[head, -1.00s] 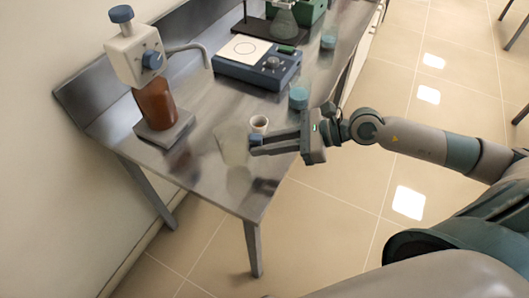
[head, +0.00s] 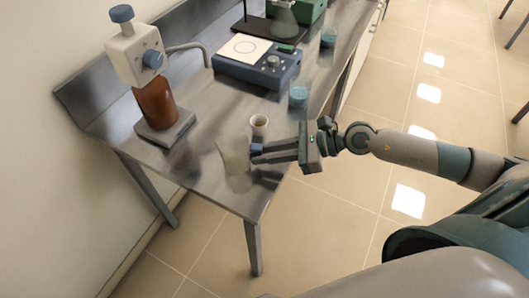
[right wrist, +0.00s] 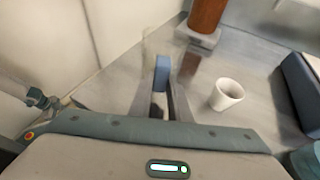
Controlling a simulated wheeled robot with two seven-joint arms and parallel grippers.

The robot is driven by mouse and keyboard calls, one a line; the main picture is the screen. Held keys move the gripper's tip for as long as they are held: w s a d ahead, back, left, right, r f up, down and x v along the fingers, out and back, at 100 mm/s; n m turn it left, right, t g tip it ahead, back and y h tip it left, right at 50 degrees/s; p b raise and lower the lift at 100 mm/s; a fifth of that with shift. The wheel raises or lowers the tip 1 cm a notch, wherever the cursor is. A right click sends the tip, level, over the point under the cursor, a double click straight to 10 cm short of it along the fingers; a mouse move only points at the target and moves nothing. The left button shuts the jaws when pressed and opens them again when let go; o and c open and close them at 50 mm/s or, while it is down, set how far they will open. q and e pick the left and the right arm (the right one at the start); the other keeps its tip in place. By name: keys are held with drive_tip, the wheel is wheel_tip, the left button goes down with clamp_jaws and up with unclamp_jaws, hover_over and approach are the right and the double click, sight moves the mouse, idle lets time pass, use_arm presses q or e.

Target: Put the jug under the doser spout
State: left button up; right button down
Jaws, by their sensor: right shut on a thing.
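The jug (head: 235,155) is a clear, see-through vessel, faint against the steel table (head: 200,170), near its front end. My right gripper (head: 257,150) reaches in from the right and is shut on the jug's near side. In the right wrist view my gripper's fingers (right wrist: 165,85) point ahead, and the jug is hard to make out. The doser (head: 135,50) has a white head with a blue knob on a brown bottle (head: 157,103). Its thin grey spout (head: 190,47) bends out to the right, apart from the jug. I cannot tell whether the jug touches the table.
A small white cup (head: 259,124) stands close behind my right gripper; it also shows in the right wrist view (right wrist: 227,94). A blue scale (head: 256,66), beakers of blue liquid (head: 298,96) and a stand lie farther back. Table between jug and doser is clear.

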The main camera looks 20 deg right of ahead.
drive_tip(key=shift+f, duration=0.1)
drive_tip(key=c, duration=1.7)
unclamp_jaws()
use_arm(q)
drive_tip(key=shift+w+d+r, duration=0.1)
drive_tip(key=shift+w, duration=0.35)
use_arm(e)
drive_tip(key=shift+o, duration=0.2)
use_arm(q)
drive_tip(key=shift+s, duration=0.25)
